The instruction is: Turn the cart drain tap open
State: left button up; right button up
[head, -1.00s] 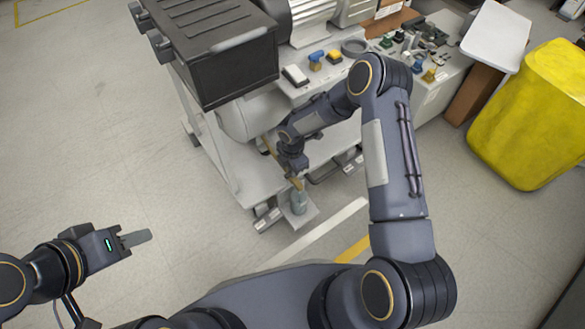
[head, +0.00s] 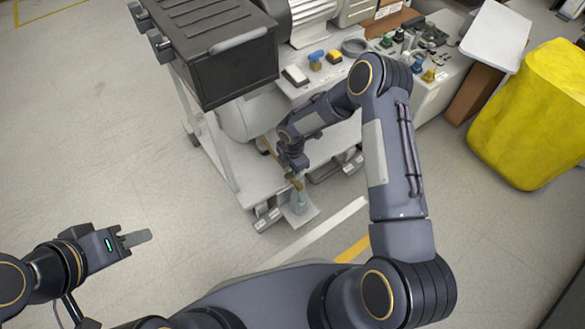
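The cart (head: 225,165) stands ahead with a pale tank (head: 250,115) on its lower deck. A brass-coloured fitting (head: 297,182), which looks like part of the drain tap, shows just below my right gripper. My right gripper (head: 294,172) reaches down at the cart's front edge, at or touching this fitting. Its fingers are too small and hidden to tell whether they are shut on it. My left gripper (head: 140,237) is held out over bare floor at the left, away from the cart, and holds nothing visible.
A black ribbed box (head: 215,55) sits on the cart's upper left. Small parts, including a blue-topped one (head: 316,60), lie on the upper surface. A yellow bin (head: 530,120) stands at the right. The floor at left is clear.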

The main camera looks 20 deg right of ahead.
aim_at(292, 172)
notch_tip(292, 172, up, 8)
jog(key=p, duration=0.3)
jog(key=shift+f, duration=0.1)
dwell(0.5)
